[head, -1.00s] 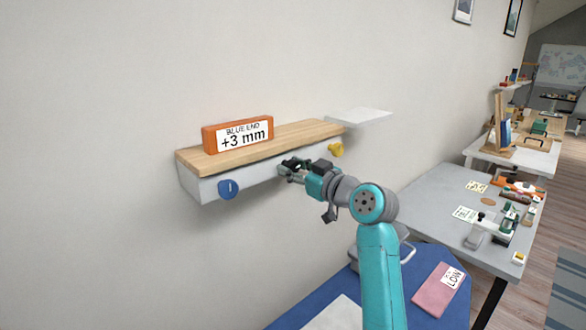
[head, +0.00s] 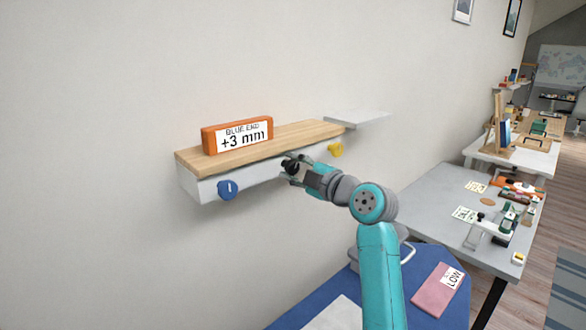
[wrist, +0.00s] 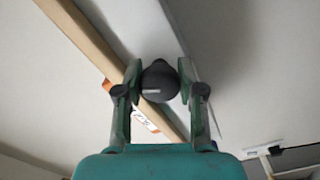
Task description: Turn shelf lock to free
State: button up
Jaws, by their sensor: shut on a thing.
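The shelf lock is a dark round knob (head: 290,166) at the middle of the front rail of the wall shelf (head: 222,159). In the wrist view the black knob (wrist: 160,76) sits between both fingers and carries a short pale mark. My gripper (head: 293,168) is shut on the knob, reaching it from the right; in the wrist view the fingertips (wrist: 159,80) flank it on both sides. The knob's base and its link to the rail are hidden.
A blue knob (head: 227,190) is at the rail's left and a yellow knob (head: 335,149) at its right. An orange block (head: 208,141) labelled "BLUE END +3 mm" stands on the shelf. A grey table (head: 430,205) and a blue surface (head: 310,307) lie below.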

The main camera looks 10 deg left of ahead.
jog(key=n, duration=0.5)
dwell(0.6)
jog(key=o, duration=1.2)
jog(key=shift+c, duration=0.2)
jog(key=shift+d, duration=0.15)
jog(key=v, duration=0.7)
jog(key=shift+s+d, duration=0.3)
